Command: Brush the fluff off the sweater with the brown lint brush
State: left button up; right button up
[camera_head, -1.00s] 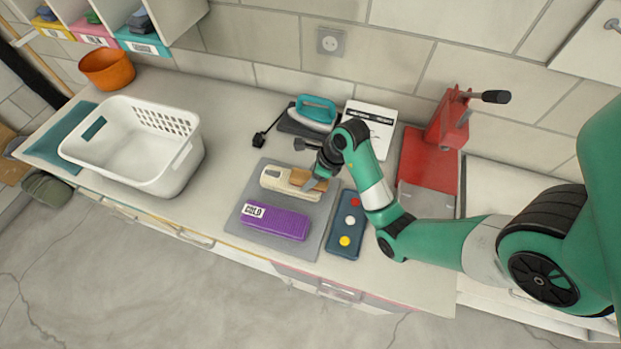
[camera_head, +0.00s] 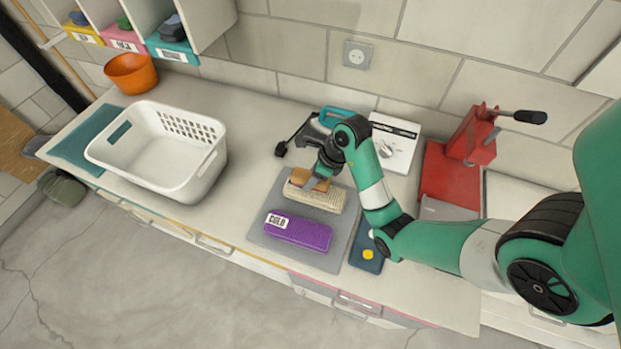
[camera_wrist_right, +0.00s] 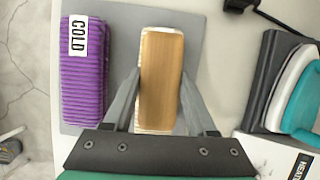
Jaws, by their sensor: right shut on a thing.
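My right gripper (camera_head: 312,182) is shut on the brown lint brush (camera_head: 301,176), by its sides, over the left part of the folded cream sweater (camera_head: 325,202). In the right wrist view the brush's wooden back (camera_wrist_right: 161,65) lies between my two fingers, with narrow cream edges of the sweater (camera_wrist_right: 160,29) around it. I cannot tell whether the brush touches the knit, and I cannot make out fluff. A folded purple sweater (camera_head: 305,232) with a COLD label lies in front, on the same grey mat (camera_head: 342,231). My left gripper is out of view.
A white laundry basket (camera_head: 150,168) stands at the left, an orange bowl (camera_head: 131,75) behind it. A teal iron (camera_head: 335,114) and a white box (camera_head: 396,143) are behind my right gripper. A dark blue board (camera_head: 369,267) and a red press (camera_head: 455,165) are at the right.

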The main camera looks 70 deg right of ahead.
aim_at(305, 174)
jog(key=shift+r+p, duration=2.35)
jog(key=shift+r, duration=0.35)
